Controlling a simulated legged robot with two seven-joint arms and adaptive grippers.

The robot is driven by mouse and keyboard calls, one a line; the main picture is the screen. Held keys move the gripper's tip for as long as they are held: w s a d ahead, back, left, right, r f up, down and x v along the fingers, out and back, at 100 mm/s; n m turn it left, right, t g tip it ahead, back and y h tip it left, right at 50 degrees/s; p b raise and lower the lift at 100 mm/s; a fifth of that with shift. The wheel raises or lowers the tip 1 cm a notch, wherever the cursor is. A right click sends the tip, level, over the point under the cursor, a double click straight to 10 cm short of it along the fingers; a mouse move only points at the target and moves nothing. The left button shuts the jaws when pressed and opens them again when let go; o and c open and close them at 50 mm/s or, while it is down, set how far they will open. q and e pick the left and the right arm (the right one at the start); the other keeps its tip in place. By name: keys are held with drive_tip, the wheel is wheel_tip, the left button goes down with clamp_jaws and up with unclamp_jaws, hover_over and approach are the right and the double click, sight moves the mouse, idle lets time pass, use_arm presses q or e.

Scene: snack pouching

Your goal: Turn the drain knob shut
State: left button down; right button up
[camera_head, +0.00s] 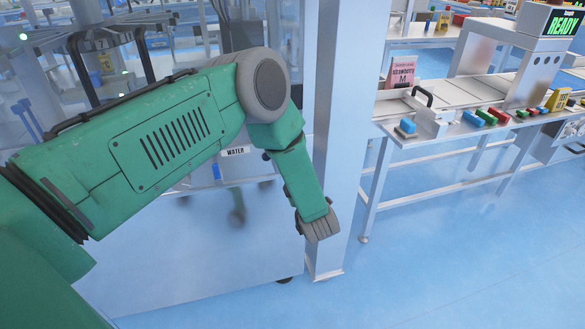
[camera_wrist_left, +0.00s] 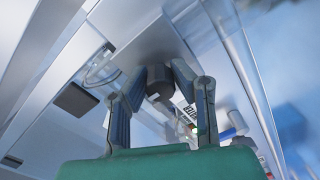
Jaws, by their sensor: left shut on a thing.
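A dark, faceted drain knob (camera_wrist_left: 159,85) shows between the two fingers of my left gripper (camera_wrist_left: 157,75) in the left wrist view. The fingers are shut on it from both sides. A pale panel or plate lies behind the knob. In the head view my green left arm reaches across from the left and bends down, with the left gripper (camera_head: 319,228) low beside a pale column. The knob cannot be made out in the head view, and I cannot tell its turn angle. My right gripper is not in view.
The pale upright column (camera_head: 347,130) stands close to my left gripper. A WATER label (camera_head: 235,152) shows behind my arm. A work table (camera_head: 410,135) with coloured blocks and a pink strawberry pouch (camera_head: 400,72) stands at right. Blue floor is clear at lower right.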

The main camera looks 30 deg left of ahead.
use_arm(q)
drive_tip(key=c, duration=1.3)
unclamp_jaws()
drive_tip(key=shift+s+f, duration=0.1)
drive_tip(key=shift+f, duration=0.2)
drive_tip(key=shift+r, duration=0.1)
drive_tip(key=v, duration=1.2)
drive_tip(key=shift+d, duration=0.1)
